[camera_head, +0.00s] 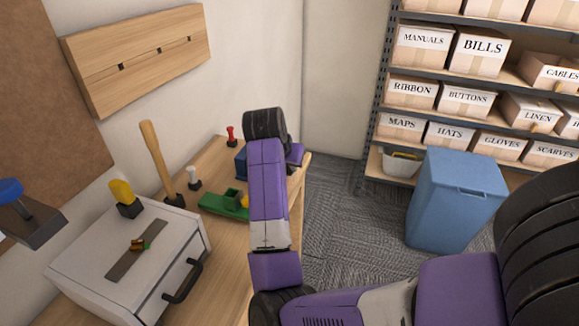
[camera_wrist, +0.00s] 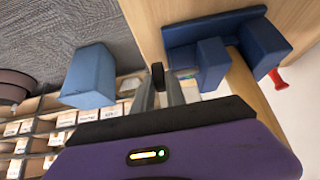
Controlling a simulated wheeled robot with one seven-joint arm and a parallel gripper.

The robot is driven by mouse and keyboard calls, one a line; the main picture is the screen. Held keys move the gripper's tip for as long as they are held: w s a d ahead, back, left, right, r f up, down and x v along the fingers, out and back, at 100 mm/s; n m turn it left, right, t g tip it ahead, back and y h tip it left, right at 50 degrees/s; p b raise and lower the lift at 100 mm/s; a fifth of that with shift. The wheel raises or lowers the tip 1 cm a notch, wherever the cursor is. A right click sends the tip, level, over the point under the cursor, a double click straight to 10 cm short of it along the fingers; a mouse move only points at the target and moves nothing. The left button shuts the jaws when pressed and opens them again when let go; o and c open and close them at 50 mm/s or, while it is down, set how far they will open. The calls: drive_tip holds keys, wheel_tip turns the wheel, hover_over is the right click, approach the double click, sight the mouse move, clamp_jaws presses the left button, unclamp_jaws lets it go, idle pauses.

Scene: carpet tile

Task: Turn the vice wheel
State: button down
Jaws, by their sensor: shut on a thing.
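The blue vice (camera_wrist: 208,52) is on the wooden bench in the wrist view, with its jaw blocks standing apart. In the head view only a small blue part of the vice (camera_head: 240,162) shows at the left of my arm. The dark vice wheel (camera_wrist: 158,74) is seen nearly edge-on in the wrist view, beside the vice. My gripper (camera_wrist: 160,88) is shut on the wheel, with a grey finger on each side of it. In the head view my arm hides the wheel and my fingertips.
A white drawer unit (camera_head: 95,262), a mallet (camera_head: 158,155) and a green tool (camera_head: 222,204) are on the bench (camera_head: 215,262) left of my arm. A red-handled item (camera_head: 231,134) stands behind the vice. A blue bin (camera_head: 452,200) and box shelves are at right, with carpet between.

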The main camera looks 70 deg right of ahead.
drive_tip(key=h+b, duration=0.1)
drive_tip(key=b, duration=0.1)
drive_tip(key=f+h+b, duration=0.1)
drive_tip(key=h, duration=0.1)
drive_tip(key=shift+a+f+b, duration=0.1)
drive_tip(key=shift+a+b, duration=0.3)
drive_tip(key=h+b, duration=0.2)
drive_tip(key=shift+a+b, duration=0.1)
drive_tip(key=shift+b, duration=0.2)
drive_tip(key=shift+t+h, duration=0.3)
drive_tip(key=shift+h, duration=0.1)
drive_tip(key=c, duration=1.4)
unclamp_jaws()
drive_tip(key=shift+o, duration=0.2)
drive_tip(key=shift+v, duration=3.95)
